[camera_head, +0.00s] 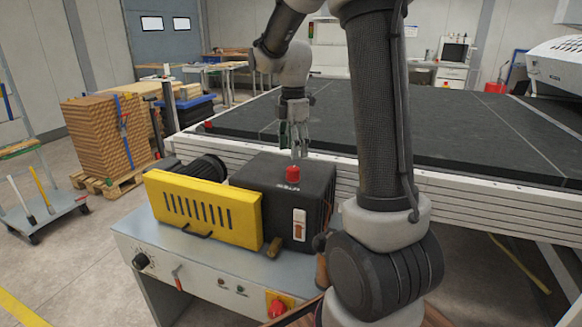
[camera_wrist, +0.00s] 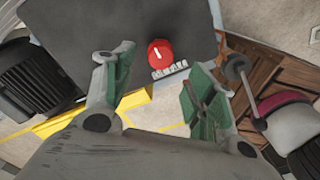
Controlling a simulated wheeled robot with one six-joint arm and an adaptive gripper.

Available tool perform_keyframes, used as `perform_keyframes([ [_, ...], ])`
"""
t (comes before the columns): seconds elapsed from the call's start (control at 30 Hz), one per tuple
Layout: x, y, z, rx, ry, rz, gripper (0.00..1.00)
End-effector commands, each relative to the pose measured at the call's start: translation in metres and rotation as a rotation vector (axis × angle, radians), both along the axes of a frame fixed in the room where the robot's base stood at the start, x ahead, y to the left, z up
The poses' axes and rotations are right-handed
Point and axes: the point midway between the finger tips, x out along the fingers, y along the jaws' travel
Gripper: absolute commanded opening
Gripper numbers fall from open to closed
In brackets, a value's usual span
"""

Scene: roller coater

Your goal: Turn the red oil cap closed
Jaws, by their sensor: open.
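The red oil cap (camera_head: 293,174) sits on top of a dark box-shaped housing (camera_head: 262,180) in the head view. In the wrist view the red cap (camera_wrist: 160,52) shows a white mark line on its top, tilted slightly left of straight up, with light raised lettering beside it on the dark housing (camera_wrist: 120,20). My gripper (camera_head: 295,152) is above and just behind the cap in the head view. In the wrist view my gripper (camera_wrist: 152,85) is open and empty, with green finger pads on either side of the cap's line; the cap lies beyond the fingertips, apart from them.
A yellow guard (camera_head: 205,207) and a dark motor (camera_wrist: 40,75) stand beside the housing. A rocker switch (camera_head: 299,224) is on the housing's front. A red knob (camera_head: 277,305) is on the cabinet below. A long black conveyor bed (camera_head: 460,135) lies behind.

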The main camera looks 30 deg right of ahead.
Motion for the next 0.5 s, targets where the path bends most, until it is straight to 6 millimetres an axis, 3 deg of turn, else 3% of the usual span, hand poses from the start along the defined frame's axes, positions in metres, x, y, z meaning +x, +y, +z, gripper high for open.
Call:
perform_keyframes([
  [0.17, 0.0, 0.0, -0.004, 0.0, 0.001, 0.092, 0.56],
  [0.5, -0.001, 0.0, -0.057, 0.0, 0.004, 0.097, 0.56],
])
